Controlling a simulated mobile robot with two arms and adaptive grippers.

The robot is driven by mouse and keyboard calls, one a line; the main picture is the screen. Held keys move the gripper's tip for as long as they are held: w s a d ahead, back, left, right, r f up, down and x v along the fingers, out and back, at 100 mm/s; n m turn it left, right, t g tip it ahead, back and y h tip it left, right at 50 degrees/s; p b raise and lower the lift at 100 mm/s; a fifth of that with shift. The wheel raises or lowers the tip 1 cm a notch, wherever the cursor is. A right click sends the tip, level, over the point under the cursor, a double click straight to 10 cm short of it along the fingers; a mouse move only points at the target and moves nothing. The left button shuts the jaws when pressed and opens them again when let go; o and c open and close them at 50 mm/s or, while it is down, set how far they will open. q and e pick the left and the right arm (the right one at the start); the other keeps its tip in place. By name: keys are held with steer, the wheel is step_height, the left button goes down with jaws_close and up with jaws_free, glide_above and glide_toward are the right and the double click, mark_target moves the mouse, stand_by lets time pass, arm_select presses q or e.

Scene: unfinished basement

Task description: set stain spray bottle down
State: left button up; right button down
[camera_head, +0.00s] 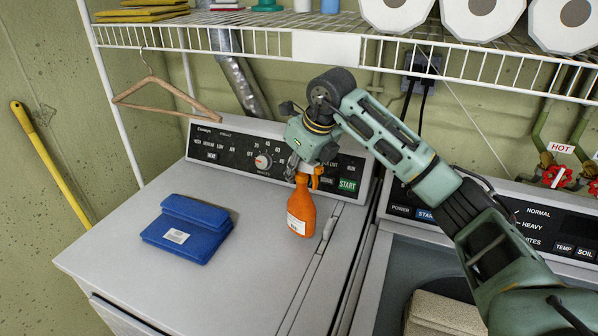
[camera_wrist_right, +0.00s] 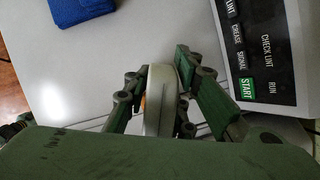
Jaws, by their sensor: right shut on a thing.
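The stain spray bottle (camera_head: 301,211) is orange with a pale label. It is nearly upright, over the right part of the dryer's white top (camera_head: 255,262), close to the control panel. Its base looks at or just above the surface; I cannot tell if it touches. My right gripper (camera_head: 303,169) comes from above and is shut on the bottle's head. In the right wrist view my gripper's fingers (camera_wrist_right: 160,100) stand either side of a pale grey piece, with a sliver of orange beside it; most of the bottle is hidden there. My left gripper is not in view.
A folded blue cloth-like item (camera_head: 187,228) lies left of the bottle. The dryer's control panel (camera_head: 226,151) rises behind. A wire shelf (camera_head: 200,38) with a hanging wooden hanger (camera_head: 165,92) is above. The open washer (camera_head: 396,278) is at right. The dryer's front area is clear.

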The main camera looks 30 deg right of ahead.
steer(key=shift+w+d, duration=0.55)
step_height(320, 180, down, 2)
steer(key=shift+f+p, duration=0.25)
steer(key=shift+p, duration=0.75)
steer(key=shift+f, duration=0.6)
steer(key=c, duration=1.5)
jaws_free()
steer(key=shift+s, duration=0.1)
